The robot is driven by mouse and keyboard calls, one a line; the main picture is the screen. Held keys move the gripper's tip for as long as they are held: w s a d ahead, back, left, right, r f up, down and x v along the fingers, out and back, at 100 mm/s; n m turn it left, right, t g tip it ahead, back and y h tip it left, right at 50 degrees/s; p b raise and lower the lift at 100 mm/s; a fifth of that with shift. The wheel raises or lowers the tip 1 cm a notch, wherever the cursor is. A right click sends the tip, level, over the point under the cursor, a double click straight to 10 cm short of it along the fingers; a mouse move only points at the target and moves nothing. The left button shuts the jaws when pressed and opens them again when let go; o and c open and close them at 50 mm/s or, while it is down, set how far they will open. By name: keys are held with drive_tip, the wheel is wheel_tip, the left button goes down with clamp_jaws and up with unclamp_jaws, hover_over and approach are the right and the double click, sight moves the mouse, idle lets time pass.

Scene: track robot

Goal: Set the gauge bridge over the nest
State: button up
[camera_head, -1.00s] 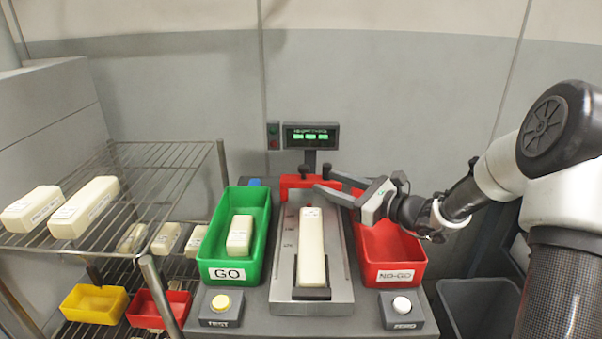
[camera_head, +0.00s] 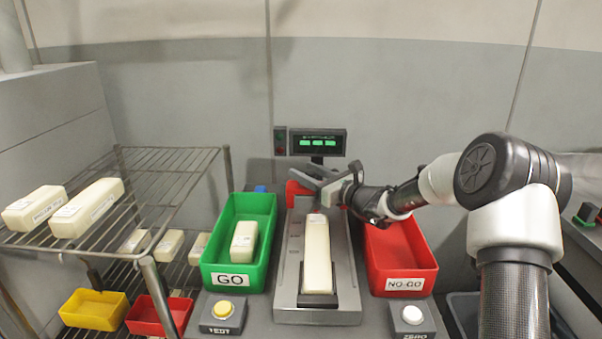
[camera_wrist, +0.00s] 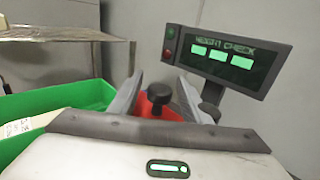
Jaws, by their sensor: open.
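The gauge bridge (camera_head: 296,189) is a red piece at the far end of the grey nest plate (camera_head: 291,262). A long cream block (camera_head: 317,252) lies lengthwise in the nest, against a dark stop at its near end. My gripper (camera_head: 320,178) is open at the bridge and hides part of it. In the wrist view, the red bridge (camera_wrist: 142,107) and its black knob (camera_wrist: 158,93) show between the two fingers of my gripper (camera_wrist: 157,84). I cannot tell whether either finger touches the knob.
A green GO bin (camera_head: 209,252) holding a cream block stands left of the nest; an empty red NO-GO bin (camera_head: 427,262) stands right. A lit display (camera_head: 317,142) rises behind. Buttons (camera_head: 222,308) (camera_head: 412,315) sit in front. A wire rack (camera_head: 150,195) with blocks is at left.

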drive_tip(key=shift+x, duration=1.2)
clamp_jaws()
